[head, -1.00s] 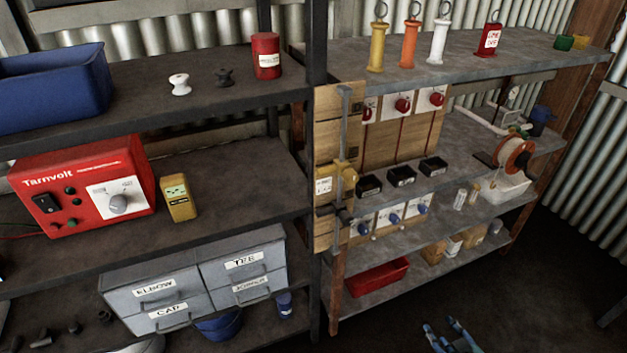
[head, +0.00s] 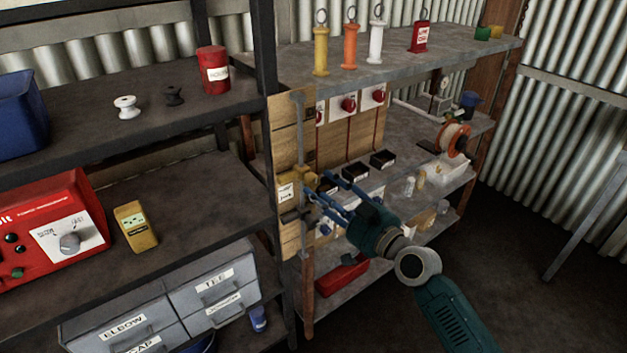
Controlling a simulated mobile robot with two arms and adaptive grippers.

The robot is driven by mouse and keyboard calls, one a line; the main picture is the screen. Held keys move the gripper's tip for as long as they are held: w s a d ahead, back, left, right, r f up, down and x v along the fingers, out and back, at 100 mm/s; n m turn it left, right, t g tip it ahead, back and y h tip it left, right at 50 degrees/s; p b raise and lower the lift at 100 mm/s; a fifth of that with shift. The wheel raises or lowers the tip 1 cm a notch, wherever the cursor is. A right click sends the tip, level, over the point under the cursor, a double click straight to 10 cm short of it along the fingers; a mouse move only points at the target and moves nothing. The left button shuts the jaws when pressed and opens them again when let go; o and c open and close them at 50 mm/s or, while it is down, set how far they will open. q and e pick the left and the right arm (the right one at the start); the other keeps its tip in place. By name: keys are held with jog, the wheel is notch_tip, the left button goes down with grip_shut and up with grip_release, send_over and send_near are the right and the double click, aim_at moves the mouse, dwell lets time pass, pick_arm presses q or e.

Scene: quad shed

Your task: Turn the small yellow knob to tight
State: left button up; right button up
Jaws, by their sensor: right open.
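The small yellow knob (head: 310,179) sits on a yellow fitting with a white label (head: 287,193), on the wooden board (head: 290,140) at the shelf post. The label's writing is too small to read. My right gripper (head: 317,185) is open, its blue fingers pointing left at the knob. The fingertips are at or just beside the knob, one above and one below; I cannot tell whether they touch it. The gripper hides part of the board and the lower switches. My left gripper is not in view.
A grey vertical rod (head: 301,130) runs along the board by the knob. Black boxes (head: 383,159) stand on the shelf just behind my right gripper. Red knobs (head: 348,104) are on white plates above.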

aim_at(316, 184)
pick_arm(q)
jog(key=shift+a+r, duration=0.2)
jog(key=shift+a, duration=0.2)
pick_arm(e)
jog(key=shift+x, duration=2.05)
grip_shut()
